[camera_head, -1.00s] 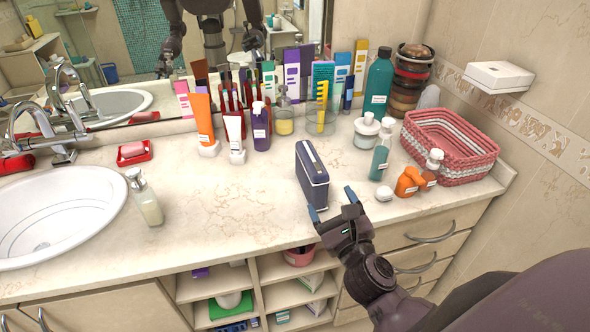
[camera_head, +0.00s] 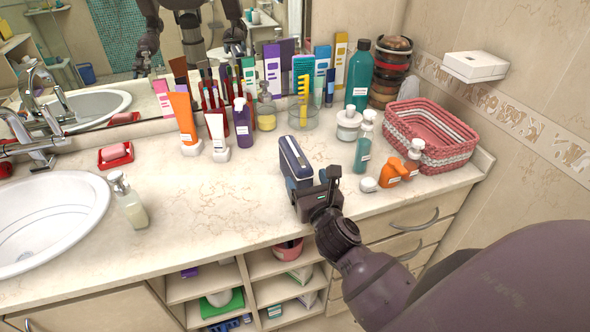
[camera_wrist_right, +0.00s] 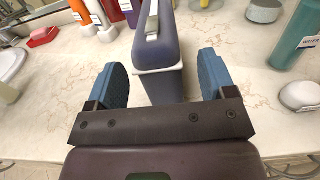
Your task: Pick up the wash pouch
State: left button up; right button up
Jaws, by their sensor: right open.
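The wash pouch (camera_head: 295,162) is a dark blue-grey upright case with a pale trim band, standing on the counter near its front edge. My right gripper (camera_head: 311,194) is right in front of it, and its arm hides the pouch's lower near part. In the right wrist view the pouch (camera_wrist_right: 163,60) stands between and just beyond the two blue fingertips of the open right gripper (camera_wrist_right: 160,80). There is a gap on each side, and the fingers are not closed on it. My left gripper shows only as part of a mirror reflection, if at all.
Right of the pouch stand a teal bottle (camera_head: 363,150), orange bottles (camera_head: 391,172), a round white item (camera_head: 368,185) and a pink woven basket (camera_head: 455,158). Tubes and a comb cup (camera_head: 303,112) line the back. The counter left of the pouch (camera_head: 210,205) is clear.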

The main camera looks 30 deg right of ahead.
jog(key=x, duration=0.4)
jog(key=shift+w+a+f, duration=0.1)
jog(key=shift+f, duration=0.15)
jog(key=c, duration=1)
